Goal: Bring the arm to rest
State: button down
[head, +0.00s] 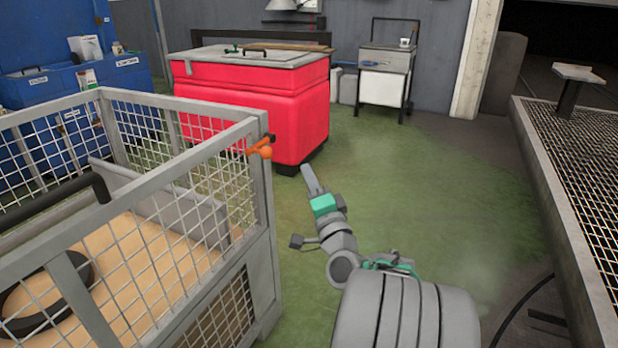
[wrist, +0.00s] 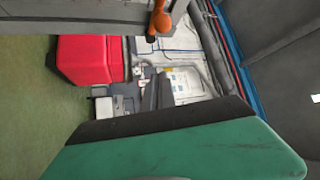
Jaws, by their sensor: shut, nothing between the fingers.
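My gripper (head: 311,180) is at the end of my arm, in the middle of the head view, over the green floor. Its fingers look closed together, with nothing held. It points away from me, toward the red cabinet (head: 300,112), and is apart from it in the picture.
A grey mesh cage (head: 255,190) with an orange latch (head: 264,151) stands close on the left. A mesh platform (head: 580,150) edges the right side. A small cart (head: 385,75) stands at the back. Green floor (head: 440,190) lies open between.

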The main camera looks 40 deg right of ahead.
jog(key=w+a+r+n+g+y+p, duration=0.1)
jog(key=a+r+n+g+y+p, duration=0.4)
jog(key=a+p, duration=0.5)
jog(key=w+a+r+n+g+y+p, duration=0.1)
jog(key=a+r+n+g+y+p, duration=0.25)
jog(key=a+n+p, duration=0.5)
jog(key=s+a+r+n+g+h+p, duration=0.1)
jog(key=s+a+r+n+g+p, duration=0.1)
jog(key=s+p, duration=0.7)
jog(key=s+a+r+n+g+h+p, duration=0.2)
jog(key=s+a+r+g+p, duration=0.1)
jog(key=s+r+g+p, duration=0.4)
notch_tip(320, 180, up, 2)
jog(key=s+p, duration=0.2)
jog(key=p, duration=0.2)
jog(key=shift+s+a, duration=0.35)
jog(key=shift+a, duration=0.05)
jog(key=shift+r, duration=0.1)
